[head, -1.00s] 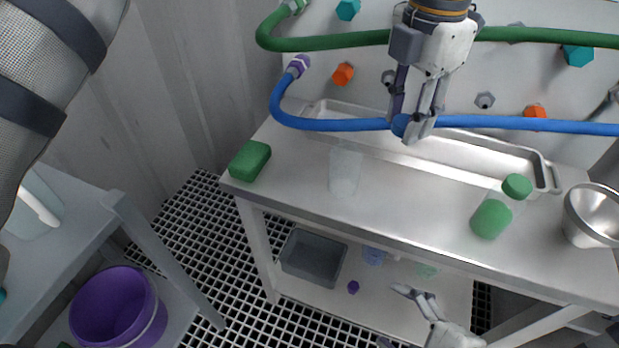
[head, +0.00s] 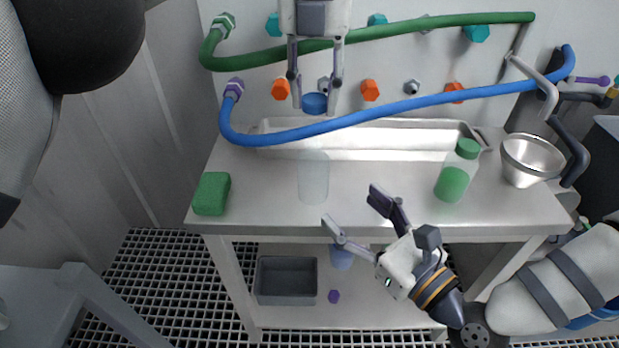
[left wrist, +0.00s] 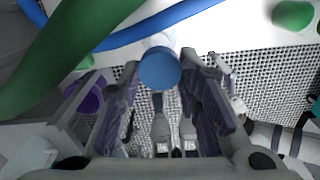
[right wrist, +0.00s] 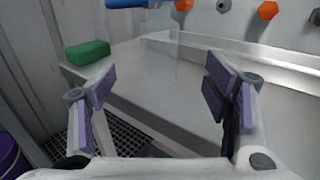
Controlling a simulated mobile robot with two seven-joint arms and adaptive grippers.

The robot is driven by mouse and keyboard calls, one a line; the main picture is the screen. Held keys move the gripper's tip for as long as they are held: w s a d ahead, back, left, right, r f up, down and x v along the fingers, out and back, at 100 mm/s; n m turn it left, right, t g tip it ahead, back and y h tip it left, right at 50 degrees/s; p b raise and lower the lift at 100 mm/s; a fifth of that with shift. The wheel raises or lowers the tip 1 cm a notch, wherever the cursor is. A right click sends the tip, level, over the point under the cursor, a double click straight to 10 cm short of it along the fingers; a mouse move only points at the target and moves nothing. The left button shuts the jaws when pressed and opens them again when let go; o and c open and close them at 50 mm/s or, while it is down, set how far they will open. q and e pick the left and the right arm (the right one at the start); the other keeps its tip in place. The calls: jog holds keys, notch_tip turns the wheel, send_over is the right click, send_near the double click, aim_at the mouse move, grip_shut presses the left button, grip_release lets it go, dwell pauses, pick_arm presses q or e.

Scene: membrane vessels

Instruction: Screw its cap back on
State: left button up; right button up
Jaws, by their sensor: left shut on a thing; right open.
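A blue cap (head: 314,103) is held between the fingertips of my left gripper (head: 315,98), raised above the bench in front of the wall. The cap also shows in the left wrist view (left wrist: 160,68). An uncapped clear vessel (head: 313,178) stands upright on the bench below the cap and a little nearer. The vessel also shows in the right wrist view (right wrist: 159,50), between the open fingers and beyond them. My right gripper (head: 348,212) is open and empty at the bench's front edge, to the right of and nearer than the vessel.
A green-capped bottle (head: 453,183) and a metal bowl (head: 530,160) stand at the right. A green sponge (head: 211,194) lies at the left. A metal tray (head: 400,154) lies along the back. Blue (head: 395,107) and green (head: 400,36) hoses cross the wall near my left gripper.

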jog(key=x, duration=1.2)
jog(key=shift+a+f, duration=0.1)
grip_shut()
pick_arm(q)
send_over(313, 146)
jog(key=shift+f, duration=2.55)
